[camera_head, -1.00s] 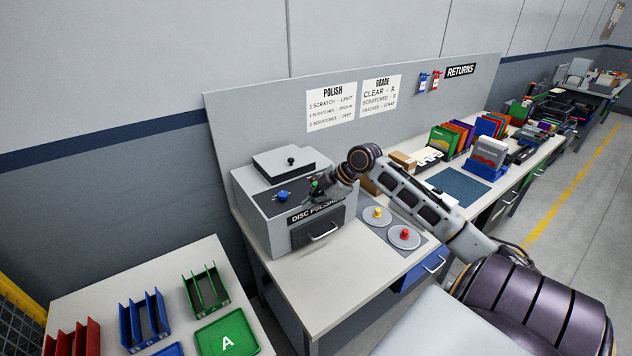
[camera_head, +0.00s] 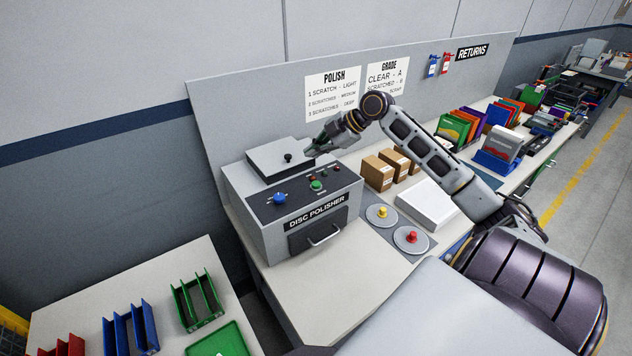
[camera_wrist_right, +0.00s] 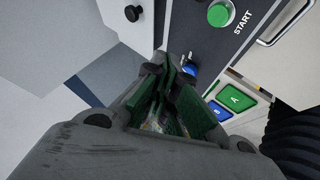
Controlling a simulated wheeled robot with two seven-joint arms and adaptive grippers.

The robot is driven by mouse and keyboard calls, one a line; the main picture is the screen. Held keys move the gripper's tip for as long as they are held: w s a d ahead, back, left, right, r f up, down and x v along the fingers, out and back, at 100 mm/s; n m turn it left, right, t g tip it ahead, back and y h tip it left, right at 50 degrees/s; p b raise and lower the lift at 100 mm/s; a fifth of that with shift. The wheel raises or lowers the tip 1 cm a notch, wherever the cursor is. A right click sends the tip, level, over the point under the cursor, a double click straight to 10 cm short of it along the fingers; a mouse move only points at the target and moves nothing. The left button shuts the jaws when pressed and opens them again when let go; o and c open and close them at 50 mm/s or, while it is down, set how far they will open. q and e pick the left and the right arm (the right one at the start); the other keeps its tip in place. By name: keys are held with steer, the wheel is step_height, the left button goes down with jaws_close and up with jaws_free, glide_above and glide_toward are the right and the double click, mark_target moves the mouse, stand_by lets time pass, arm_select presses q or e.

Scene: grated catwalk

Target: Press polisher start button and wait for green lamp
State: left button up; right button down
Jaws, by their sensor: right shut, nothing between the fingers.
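The disc polisher (camera_head: 268,222) is a grey box on the bench with a dark sloped panel. The green start button (camera_head: 316,185) is uncovered in the head view. In the right wrist view the green button (camera_wrist_right: 220,14) sits beside the word START. A blue knob (camera_head: 280,198) is left of the button; it also shows in the wrist view (camera_wrist_right: 189,69). Small lamps (camera_head: 324,171) line the panel right of the button; one looks red, but I cannot tell which are lit. My right gripper (camera_head: 311,151) is shut and empty, raised above the panel's back edge, apart from the button. My left gripper is out of view.
A lid with a black knob (camera_head: 288,158) tops the polisher. A yellow-knobbed pad (camera_head: 382,215) and a red-knobbed pad (camera_head: 412,239) lie to its right, near brown boxes (camera_head: 379,172) and a white box (camera_head: 428,204). Coloured racks (camera_head: 197,302) stand on the nearer left table.

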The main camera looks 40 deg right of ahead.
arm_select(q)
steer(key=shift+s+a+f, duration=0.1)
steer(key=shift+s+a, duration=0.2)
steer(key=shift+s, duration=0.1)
arm_select(e)
steer(key=shift+f, duration=0.1)
steer(key=shift+f, duration=0.1)
steer(key=b, duration=0.5)
glide_above(315, 185)
steer(key=shift+f, duration=2.9)
steer(key=shift+f+b, duration=0.5)
steer(key=shift+f, duration=0.75)
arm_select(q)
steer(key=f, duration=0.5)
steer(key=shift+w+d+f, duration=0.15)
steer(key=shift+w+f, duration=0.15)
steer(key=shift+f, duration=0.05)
arm_select(e)
steer(key=shift+f, duration=0.5)
